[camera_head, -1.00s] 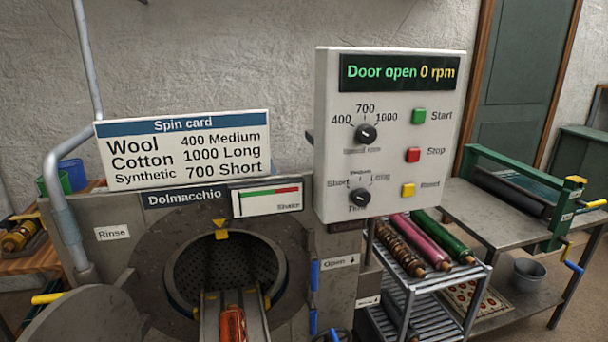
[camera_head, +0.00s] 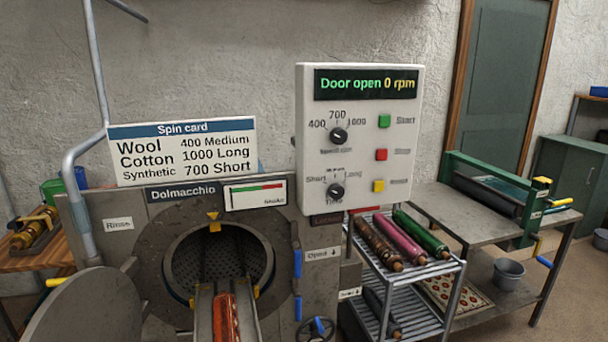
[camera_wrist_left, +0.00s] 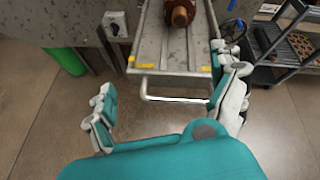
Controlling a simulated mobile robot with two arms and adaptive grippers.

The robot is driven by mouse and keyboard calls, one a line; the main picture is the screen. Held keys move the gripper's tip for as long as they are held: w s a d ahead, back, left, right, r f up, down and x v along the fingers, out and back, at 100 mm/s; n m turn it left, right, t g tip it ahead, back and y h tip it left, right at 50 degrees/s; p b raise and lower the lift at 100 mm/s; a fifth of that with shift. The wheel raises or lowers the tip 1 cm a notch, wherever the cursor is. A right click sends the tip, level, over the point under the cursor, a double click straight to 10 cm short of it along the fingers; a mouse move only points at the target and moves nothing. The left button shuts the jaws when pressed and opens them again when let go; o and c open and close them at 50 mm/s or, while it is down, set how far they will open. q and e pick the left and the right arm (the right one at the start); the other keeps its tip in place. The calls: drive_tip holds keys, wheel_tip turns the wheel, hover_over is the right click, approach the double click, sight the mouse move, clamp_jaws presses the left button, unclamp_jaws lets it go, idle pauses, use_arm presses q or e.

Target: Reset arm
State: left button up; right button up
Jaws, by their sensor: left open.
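My left gripper (camera_wrist_left: 170,110) shows in the left wrist view, with its two teal and white fingers spread wide and nothing between them. It points toward the front end of a grey metal tray (camera_wrist_left: 172,62) with a white bar handle (camera_wrist_left: 178,99); I cannot tell how far apart they are. A rolled rug (camera_wrist_left: 180,12) lies on this tray. In the head view the reddish rolled rug (camera_head: 226,318) lies on the tray in the open round mouth of the Dolmacchio machine (camera_head: 130,215). Neither gripper shows in the head view.
The control panel (camera_head: 355,230) reads "Door open 0 rpm". The open round door (camera_head: 85,310) stands at the left. A rack (camera_head: 455,268) with several rolled rugs stands right of the machine, beside a table with a green-framed roller (camera_head: 490,195).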

use_arm(q)
drive_tip(key=s+a+f+n+g+h, duration=0.2)
drive_tip(key=s+a+n+g, duration=0.2)
drive_tip(key=n, duration=0.9)
drive_tip(key=s+a+f+n+g+h, duration=0.2)
drive_tip(key=s+a+n+g, duration=0.25)
drive_tip(key=n, duration=0.95)
wheel_tip(320, 180, down, 26)
drive_tip(key=s+d+f, duration=0.1)
drive_tip(key=s, duration=0.1)
drive_tip(key=s+a+f+g, duration=0.2)
drive_tip(key=s+a+f, duration=0.1)
drive_tip(key=s+f, duration=1.2)
drive_tip(key=shift+s+f+m, duration=0.35)
drive_tip(key=shift+s+m, duration=0.05)
drive_tip(key=shift+s, duration=0.2)
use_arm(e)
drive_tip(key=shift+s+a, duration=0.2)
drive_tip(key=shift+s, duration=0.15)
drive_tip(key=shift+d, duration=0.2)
